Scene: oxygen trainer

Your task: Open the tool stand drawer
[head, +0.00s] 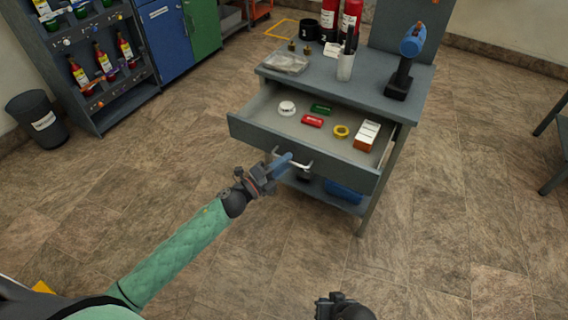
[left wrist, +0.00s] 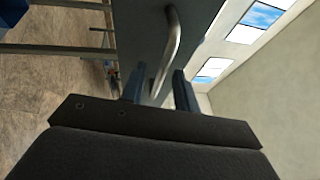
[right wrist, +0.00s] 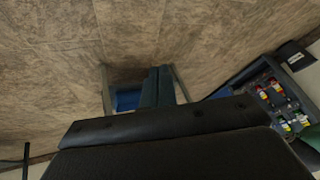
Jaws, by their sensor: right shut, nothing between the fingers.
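The grey tool stand (head: 335,82) has its top drawer (head: 305,143) pulled out, with its inside in view. A metal bar handle (head: 298,163) is on the drawer front. My left gripper (head: 283,163) is at the left part of this handle. In the left wrist view the fingers (left wrist: 160,92) are apart, with the handle bar (left wrist: 172,50) running between them and a gap visible beside the bar. My right gripper (right wrist: 157,87) is shut and empty, away from the stand. It also shows at the bottom of the head view (head: 340,303).
The drawer holds a white round item (head: 287,108), red (head: 312,120) and green pieces, a yellow ring (head: 341,131) and a box. A drill (head: 405,62) stands on top. A black bin (head: 37,118) and shelf are at left. Floor in front is clear.

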